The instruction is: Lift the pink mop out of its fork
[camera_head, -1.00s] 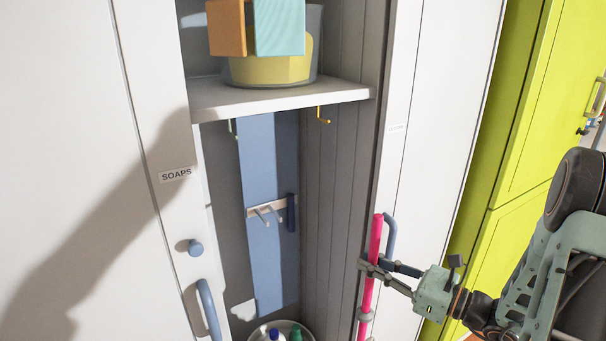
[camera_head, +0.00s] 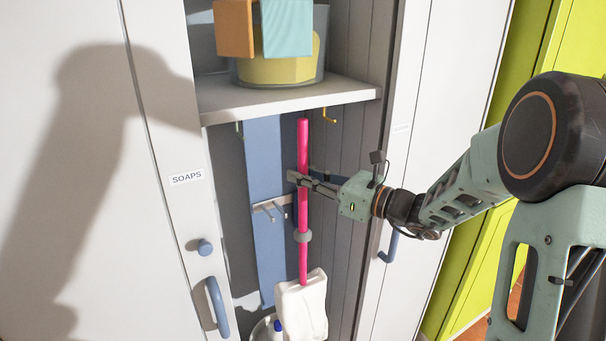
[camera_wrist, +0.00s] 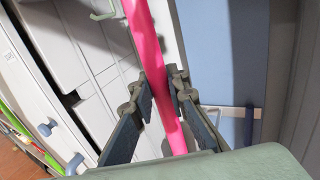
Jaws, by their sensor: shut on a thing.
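The pink mop (camera_head: 303,140) is upright in the opening of the tall locker. It has a long pink handle with a grey collar and a white head (camera_head: 302,308) at the bottom. My gripper (camera_head: 299,178) is shut on the upper part of the handle, and the wrist view shows the handle between the fingers (camera_wrist: 160,90). A pale fork rack (camera_head: 271,209) with blue-grey prongs is fixed to the blue back panel. The handle stands to the right of the visible prongs and hides the rack's right end. I cannot tell whether it touches the rack.
A white shelf (camera_head: 285,101) with a clear tub (camera_head: 321,60) is just above the handle's top. A round container (camera_head: 262,330) is beside the mop head. The locker's side walls and the right door (camera_head: 440,130) border the opening.

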